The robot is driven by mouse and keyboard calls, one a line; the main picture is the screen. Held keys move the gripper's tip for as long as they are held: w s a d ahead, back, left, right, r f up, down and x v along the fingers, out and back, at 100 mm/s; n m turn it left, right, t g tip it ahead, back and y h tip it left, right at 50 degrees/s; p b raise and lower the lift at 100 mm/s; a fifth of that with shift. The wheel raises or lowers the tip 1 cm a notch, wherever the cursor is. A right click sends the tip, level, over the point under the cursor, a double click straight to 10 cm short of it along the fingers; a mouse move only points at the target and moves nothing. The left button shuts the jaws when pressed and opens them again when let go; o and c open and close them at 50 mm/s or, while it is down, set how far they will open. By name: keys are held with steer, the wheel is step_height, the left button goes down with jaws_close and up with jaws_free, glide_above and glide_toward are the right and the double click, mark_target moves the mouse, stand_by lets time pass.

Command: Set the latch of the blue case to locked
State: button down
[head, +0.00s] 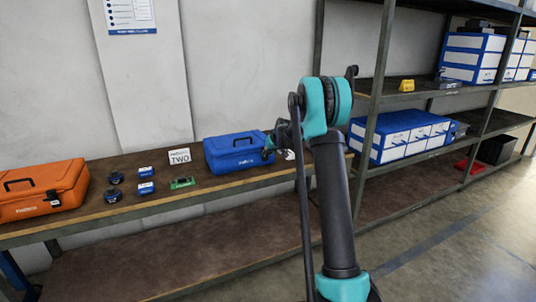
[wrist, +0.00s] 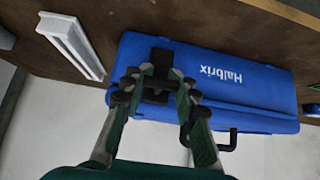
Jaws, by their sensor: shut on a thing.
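The blue case (head: 230,155) stands closed on the workbench in the head view, with a dark handle on its lid. In the wrist view the case (wrist: 250,93) appears upside down, with the name Halbrix on its front and its black handle (wrist: 230,141) at the lower edge. The black latch (wrist: 159,58) is on the case front. My gripper (wrist: 156,76) is at the latch with its fingers on both sides, shut on it. In the head view my gripper (head: 270,146) is at the case's right end. The fingers partly hide the latch, so I cannot tell its setting.
An orange case (head: 40,190) stands at the bench's left. Small blue boxes (head: 146,187), a green board (head: 182,183) and a sign reading TWO (head: 179,157) lie between the cases. A white object (wrist: 72,45) is near the blue case. Metal shelving (head: 375,100) rises at the right.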

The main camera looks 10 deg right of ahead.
steer(key=c, duration=1.1)
jaws_free()
steer(key=v, duration=1.2)
steer(key=s+f+m+g+h, duration=0.1)
steer(key=s+f, duration=0.4)
steer(key=s, duration=1.1)
steer(key=s+d+f+m+g, duration=0.1)
steer(key=s+f, duration=0.4)
steer(key=s, duration=1.2)
steer(key=s+d+f+m+g+h, duration=0.1)
steer(key=s+f, duration=0.4)
steer(key=s, duration=1.2)
steer(key=shift+s+f+m+g+h, duration=0.2)
steer(key=shift+f+m+g+h, duration=0.1)
steer(key=shift+f+g, duration=0.1)
